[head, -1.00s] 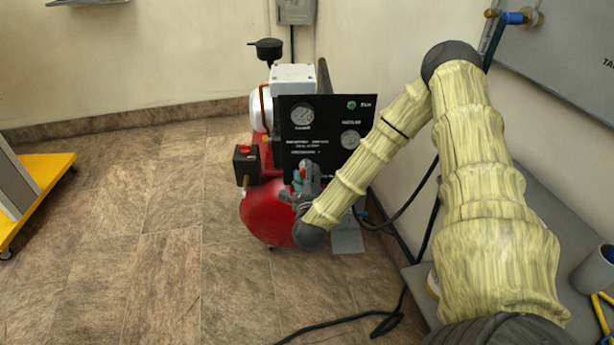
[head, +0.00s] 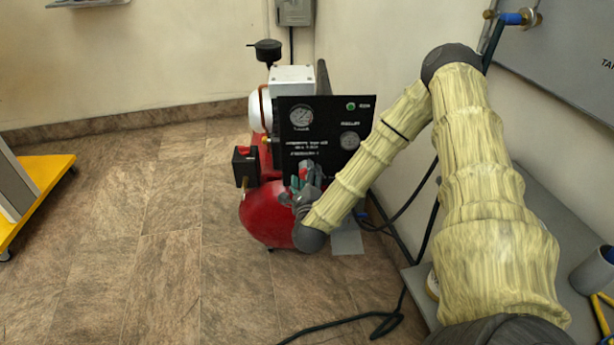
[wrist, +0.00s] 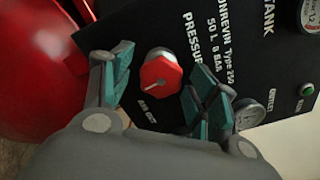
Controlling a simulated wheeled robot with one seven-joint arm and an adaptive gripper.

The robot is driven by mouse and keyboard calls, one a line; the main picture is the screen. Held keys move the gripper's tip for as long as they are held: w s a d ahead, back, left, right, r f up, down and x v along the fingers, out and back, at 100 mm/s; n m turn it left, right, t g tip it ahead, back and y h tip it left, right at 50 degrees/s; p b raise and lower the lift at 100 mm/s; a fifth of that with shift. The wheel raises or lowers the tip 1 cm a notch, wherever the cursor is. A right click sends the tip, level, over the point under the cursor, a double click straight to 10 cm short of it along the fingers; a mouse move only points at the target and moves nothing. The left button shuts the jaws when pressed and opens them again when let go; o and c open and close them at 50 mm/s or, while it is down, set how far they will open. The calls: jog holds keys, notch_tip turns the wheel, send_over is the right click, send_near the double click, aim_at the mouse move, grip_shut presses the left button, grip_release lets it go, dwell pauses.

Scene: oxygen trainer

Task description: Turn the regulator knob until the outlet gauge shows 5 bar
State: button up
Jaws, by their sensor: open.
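The red regulator knob (wrist: 160,75) is on the black panel in the wrist view, with a pale pointer mark on its face. My gripper (wrist: 160,88) is open, its teal-padded fingers on either side of the knob with gaps visible. In the head view my gripper (head: 303,184) is in front of the lower part of the panel (head: 325,110). The outlet gauge (wrist: 248,114) is partly covered by a finger in the wrist view; it also shows at the panel's right in the head view (head: 349,140). Its reading is too small to tell.
The tank gauge (head: 301,117) is at the panel's upper left, and a green light (head: 351,106) at its upper right. The red tank (head: 266,213) lies below. A grey bench (head: 545,215) stands at the right.

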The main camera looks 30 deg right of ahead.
jog(key=v, duration=0.7)
dwell(0.5)
jog(key=s+a+f+n+g+y, duration=0.3)
jog(key=s+a+f+n+y, duration=0.2)
jog(key=a+f+n, duration=0.35)
jog(key=s+a+f+n+g+y, duration=0.2)
jog(key=s+a+f+n+y, duration=0.3)
jog(key=a+f+n, duration=0.3)
jog(key=s+a+f+n+g, duration=0.2)
jog(key=s+f+n+g, duration=0.4)
jog(key=s+f+n, duration=0.4)
jog(key=s+d+n+g, duration=0.2)
jog(key=s+n+g, duration=0.25)
jog(key=s, duration=0.85)
notch_tip(320, 180, up, 23)
jog(key=p, duration=2.2)
jog(key=shift+d+n, duration=0.2)
jog(key=shift+n, duration=0.1)
jog(key=shift+r, duration=0.1)
